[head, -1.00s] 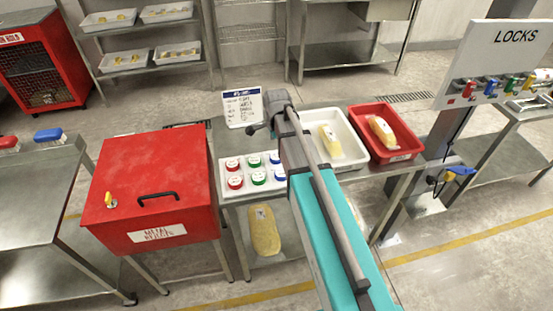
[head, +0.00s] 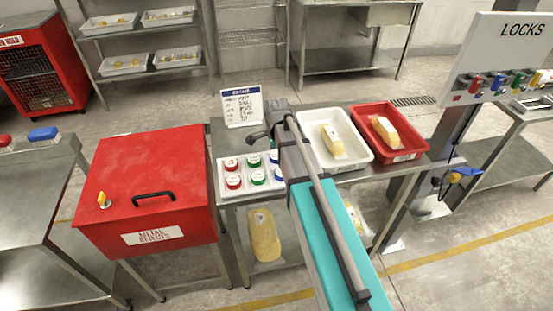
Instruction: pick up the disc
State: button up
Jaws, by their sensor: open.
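Several round test discs with red, green and blue rims and white labelled tops stand in a white holder (head: 221,186) on the steel table. A red disc (head: 233,182), a green disc (head: 258,177) and a blue disc (head: 273,156) show in the head view. Which one the task means cannot be told. My arm crosses over the right side of the holder and hides part of it. My gripper (head: 257,136) shows only as a small dark part at the arm's far end, above the holder's back edge; it is open. Its fingertips are mostly hidden.
A red metal-rejects box (head: 150,165) stands left of the holder. A white bin (head: 313,119) and a red bin (head: 403,154), each with a yellow pack, stand right. A sign (head: 242,105) stands behind the holder. A locks board (head: 515,60) rises at far right.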

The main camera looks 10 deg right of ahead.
aim_at(277, 155)
dwell(0.3)
jog(key=c, duration=1.1)
jog(key=shift+r, duration=0.1)
notch_tip(277, 155, up, 3)
jog(key=p, duration=0.3)
jog(key=shift+r, duration=0.15)
jog(key=s+r+p, duration=0.3)
jog(key=s, duration=0.1)
jog(key=s+a+r+p, duration=0.1)
jog(key=s+r+p, duration=0.2)
jog(key=s, duration=0.2)
jog(key=s+a+r+p, duration=0.1)
jog(key=s+r+p, duration=0.2)
jog(key=s+p, duration=0.1)
jog(key=shift+s+a+r, duration=0.25)
jog(key=shift+s+r, duration=0.05)
jog(key=shift+s, duration=0.1)
